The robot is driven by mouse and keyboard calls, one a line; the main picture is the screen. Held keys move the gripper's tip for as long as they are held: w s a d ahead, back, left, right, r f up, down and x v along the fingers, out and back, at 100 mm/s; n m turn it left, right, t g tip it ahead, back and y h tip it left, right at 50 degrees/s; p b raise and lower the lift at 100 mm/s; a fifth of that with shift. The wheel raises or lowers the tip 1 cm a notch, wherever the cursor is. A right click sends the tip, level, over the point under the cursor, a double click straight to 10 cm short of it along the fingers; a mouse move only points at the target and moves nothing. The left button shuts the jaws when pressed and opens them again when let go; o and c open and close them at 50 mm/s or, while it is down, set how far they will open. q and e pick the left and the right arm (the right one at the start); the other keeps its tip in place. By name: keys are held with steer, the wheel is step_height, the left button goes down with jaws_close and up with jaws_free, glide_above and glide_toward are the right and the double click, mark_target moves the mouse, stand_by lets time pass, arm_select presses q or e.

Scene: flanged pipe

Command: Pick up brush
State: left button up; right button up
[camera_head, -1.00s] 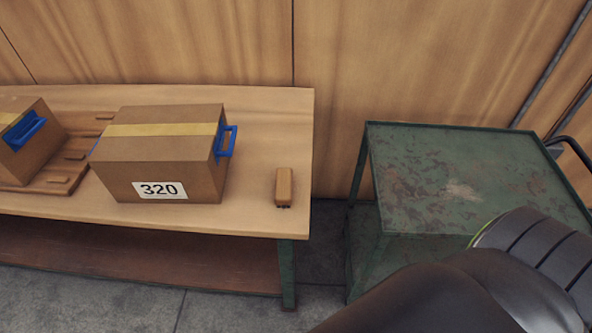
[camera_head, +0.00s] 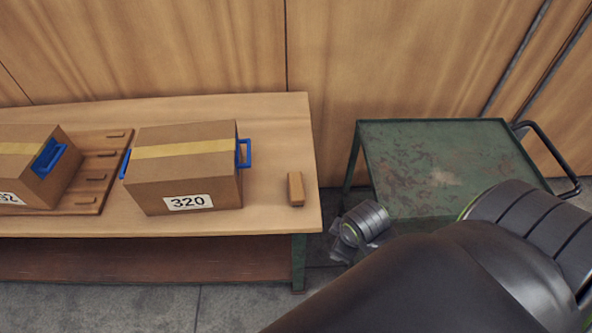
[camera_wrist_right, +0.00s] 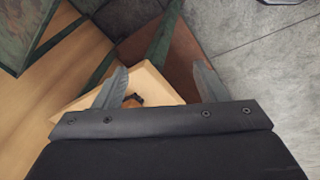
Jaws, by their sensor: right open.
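The brush (camera_head: 296,189) is a small wooden block lying near the right end of the workbench (camera_head: 275,130). In the right wrist view, a small orange-brown piece that looks like the brush (camera_wrist_right: 133,100) shows just past the gripper's dark body, partly hidden, near the left finger. My right gripper (camera_wrist_right: 160,75) is open, its two grey fingers spread apart with nothing clamped between them. In the head view my right wrist is off the bench's right end, lower right of the brush and apart from it. My left gripper is not in view.
A cardboard box (camera_head: 190,182) marked 320, with blue handles, stands left of the brush. Another box (camera_head: 28,165) sits on a slatted wooden board (camera_head: 88,199) farther left. A worn green metal cart (camera_head: 430,165) stands to the right. A wooden wall runs behind.

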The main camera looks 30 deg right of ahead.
steer(key=w+r+n+g, duration=0.2)
steer(key=w+n, duration=1.2)
step_height(320, 180, up, 7)
steer(key=n+g+y, duration=0.1)
steer(key=n, duration=1)
glide_above(296, 185)
steer(key=f+b, duration=0.3)
steer(key=f, duration=0.1)
steer(key=f+b, duration=0.8)
steer(key=shift+w+a+f, duration=0.25)
steer(key=shift+s+d+f, duration=0.1)
steer(key=shift+s+f, duration=0.05)
steer(key=shift+f, duration=0.3)
steer(key=f, duration=0.3)
steer(key=shift+s+d+f+p, duration=0.15)
steer(key=shift+s+f+p, duration=0.1)
steer(key=shift+p, duration=0.1)
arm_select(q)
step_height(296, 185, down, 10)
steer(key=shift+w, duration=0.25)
arm_select(e)
steer(key=shift+w+f, duration=0.1)
steer(key=shift+f, duration=0.3)
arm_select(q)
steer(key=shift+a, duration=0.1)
arm_select(e)
steer(key=shift+c, duration=0.2)
